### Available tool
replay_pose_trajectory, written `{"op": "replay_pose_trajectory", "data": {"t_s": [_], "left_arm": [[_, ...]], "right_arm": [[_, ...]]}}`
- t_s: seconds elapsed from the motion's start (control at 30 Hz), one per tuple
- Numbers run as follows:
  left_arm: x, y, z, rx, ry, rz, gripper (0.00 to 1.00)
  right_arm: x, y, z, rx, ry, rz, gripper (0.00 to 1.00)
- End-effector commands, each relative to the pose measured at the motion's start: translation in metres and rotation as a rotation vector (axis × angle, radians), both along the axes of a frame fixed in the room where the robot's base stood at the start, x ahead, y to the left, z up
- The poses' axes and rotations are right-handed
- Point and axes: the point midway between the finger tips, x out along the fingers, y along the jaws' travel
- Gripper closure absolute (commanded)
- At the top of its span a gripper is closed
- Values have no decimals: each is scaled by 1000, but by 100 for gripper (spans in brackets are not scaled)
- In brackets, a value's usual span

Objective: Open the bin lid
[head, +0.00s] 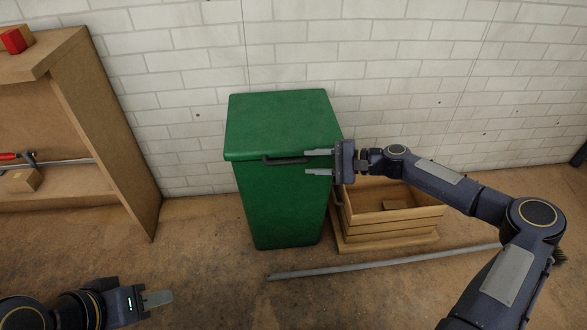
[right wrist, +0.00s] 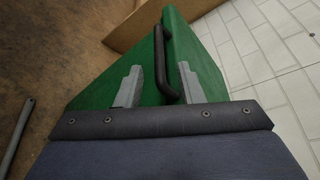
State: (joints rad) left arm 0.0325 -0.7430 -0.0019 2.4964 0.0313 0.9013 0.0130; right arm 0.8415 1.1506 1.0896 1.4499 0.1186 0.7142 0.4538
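The green bin (head: 285,195) stands upright against the brick wall in the head view. Its lid (head: 280,118) is closed, with a dark bar handle (head: 284,161) on the front edge. My right gripper (head: 306,162) is at the front right of the lid, its fingers pointing left near the right end of the handle. In the right wrist view the handle (right wrist: 160,65) runs between the two open fingers (right wrist: 158,85), with a gap to the left finger; contact on the right is unclear. My left gripper (head: 158,299) is low at the lower left, far from the bin; its finger gap is not visible.
A wooden crate (head: 390,228) stands right of the bin, partly behind my right arm. A grey pipe (head: 380,263) lies on the floor in front of it. A wooden shelf (head: 110,130) with a red block (head: 14,41) stands at the left.

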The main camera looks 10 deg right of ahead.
Motion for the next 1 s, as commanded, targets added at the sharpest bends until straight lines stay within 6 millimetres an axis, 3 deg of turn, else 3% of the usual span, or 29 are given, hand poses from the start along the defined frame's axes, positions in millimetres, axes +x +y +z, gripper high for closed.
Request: {"op": "replay_pose_trajectory", "data": {"t_s": [0.3,0.7,1.0], "left_arm": [[0,0,-17,0,0,0,64],[0,0,-19,0,0,0,64],[0,0,-19,0,0,0,64]], "right_arm": [[15,47,-12,-1,-1,5,66],[18,57,-13,-2,-1,3,66],[18,57,-13,-3,0,3,100]]}}
